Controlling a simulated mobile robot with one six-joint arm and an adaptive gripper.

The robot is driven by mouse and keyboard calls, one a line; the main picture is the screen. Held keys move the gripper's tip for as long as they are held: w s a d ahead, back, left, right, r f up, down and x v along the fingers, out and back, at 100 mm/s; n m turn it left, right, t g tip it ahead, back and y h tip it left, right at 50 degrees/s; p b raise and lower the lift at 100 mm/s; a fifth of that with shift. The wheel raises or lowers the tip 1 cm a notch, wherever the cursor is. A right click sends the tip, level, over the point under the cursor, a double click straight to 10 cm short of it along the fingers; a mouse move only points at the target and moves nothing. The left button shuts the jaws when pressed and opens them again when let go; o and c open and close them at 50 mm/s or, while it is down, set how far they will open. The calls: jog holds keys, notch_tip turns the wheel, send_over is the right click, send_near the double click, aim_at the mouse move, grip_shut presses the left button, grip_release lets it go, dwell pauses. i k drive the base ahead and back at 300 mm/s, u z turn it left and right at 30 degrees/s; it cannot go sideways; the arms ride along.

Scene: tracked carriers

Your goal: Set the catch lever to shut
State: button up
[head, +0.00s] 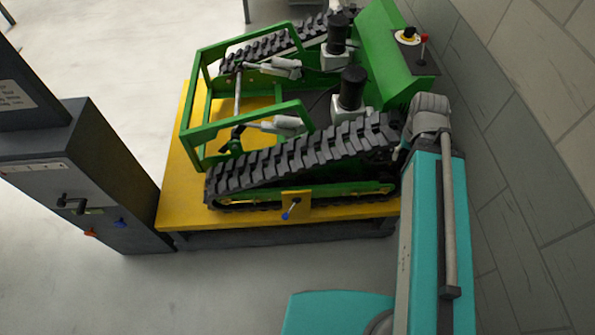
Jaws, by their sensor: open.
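A small lever with a blue tip (289,211) sits on a yellow plate (297,199) at the near side of the green tracked carrier (372,60). It slants down and to the left. A black handle (70,203) is on the front of the grey cabinet (115,165) at left, above a blue knob (120,222) and an orange knob (89,233). A red-topped lever (424,45) stands on a dark panel at the carrier's back right. I cannot tell which of these is the catch lever, or its setting. My gripper is not visible; only my teal arm shows.
The carrier rests on a yellow-topped platform (180,213) with a dark base. A yellow and black button (408,36) is near the red-topped lever. A grey block wall (510,130) runs along the right. Open floor (235,285) lies in front of the platform.

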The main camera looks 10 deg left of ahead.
aim_at(285, 216)
jog(key=u, duration=1.2)
